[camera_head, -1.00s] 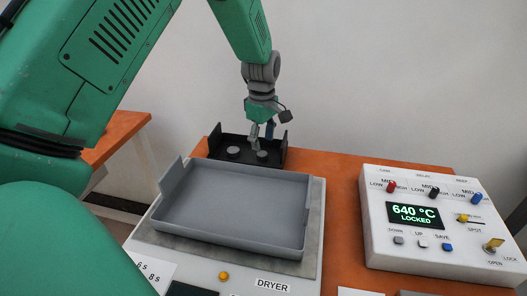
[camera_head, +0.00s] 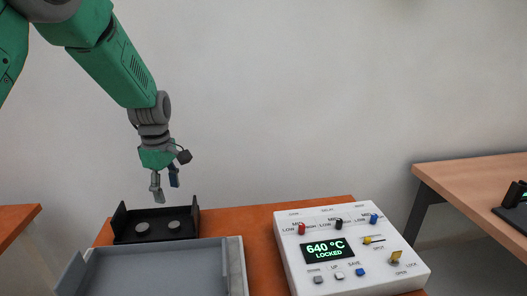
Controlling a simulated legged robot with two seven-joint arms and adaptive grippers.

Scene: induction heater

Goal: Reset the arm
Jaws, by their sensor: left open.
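My left arm comes in from the upper left. Its left gripper (camera_head: 165,186) points down with its two fingers apart and nothing between them. It hangs above a black tray (camera_head: 128,227) that stands on the orange table. Two round grey discs lie in the black tray, one on the left (camera_head: 142,226) and one on the right (camera_head: 174,224). The fingertips are clear of the discs. My right gripper is not in the view.
A grey dryer tray (camera_head: 170,268) is in front of the black tray, cut off by the lower edge. A white control box (camera_head: 350,255) with a display reading 640 °C LOCKED stands to the right. Another table (camera_head: 480,182) is at the far right. The air above is free.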

